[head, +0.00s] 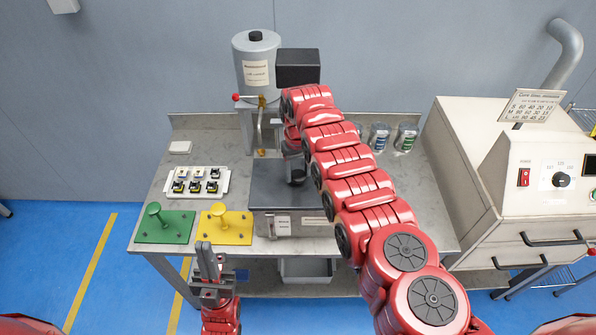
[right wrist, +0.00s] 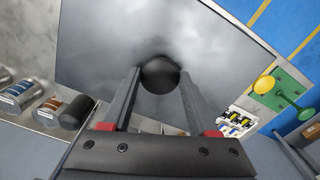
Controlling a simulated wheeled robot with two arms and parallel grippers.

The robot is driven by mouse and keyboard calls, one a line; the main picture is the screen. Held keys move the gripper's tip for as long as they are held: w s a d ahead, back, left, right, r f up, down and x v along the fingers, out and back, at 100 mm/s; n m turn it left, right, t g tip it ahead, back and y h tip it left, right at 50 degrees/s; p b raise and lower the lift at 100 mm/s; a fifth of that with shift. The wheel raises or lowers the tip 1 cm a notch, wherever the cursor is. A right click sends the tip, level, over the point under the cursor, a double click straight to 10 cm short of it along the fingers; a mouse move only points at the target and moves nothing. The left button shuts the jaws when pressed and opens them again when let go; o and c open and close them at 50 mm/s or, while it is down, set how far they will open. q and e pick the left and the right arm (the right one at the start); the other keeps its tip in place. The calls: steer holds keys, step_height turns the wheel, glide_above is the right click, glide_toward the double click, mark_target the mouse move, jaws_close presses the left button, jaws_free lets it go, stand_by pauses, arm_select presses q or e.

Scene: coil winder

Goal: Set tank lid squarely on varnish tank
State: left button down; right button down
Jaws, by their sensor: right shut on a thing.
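The tank lid is a dark grey flat plate (head: 265,198) with a round black knob (right wrist: 160,74). My right gripper (head: 294,172) is shut on that knob, with one finger on each side in the right wrist view. The varnish tank (head: 312,226) is a grey box at the front middle of the bench. The lid lies over the tank's top and looks roughly lined up with its front edge. I cannot tell whether it rests on the rim or is slightly above it; my arm hides its right part. My left gripper (head: 207,258) points up in front of the bench, empty, its finger gap unclear.
Left of the tank are a yellow plate (head: 236,230) and a green plate (head: 178,230) with knobs, and a white tray (head: 171,194) of small coils. A grey cylinder (head: 257,62) stands behind. Tins (head: 379,137) are at back right, beside an oven cabinet (head: 465,150).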

steer(key=shift+f, duration=0.2)
steer(key=shift+c, duration=0.4)
jaws_free()
steer(key=shift+r, duration=0.35)
step_height(320, 180, up, 2)
steer(key=shift+r+p, duration=0.1)
steer(key=shift+p, duration=0.35)
step_height(320, 180, up, 14)
steer(key=shift+r+p, duration=0.25)
steer(key=shift+p, duration=0.15)
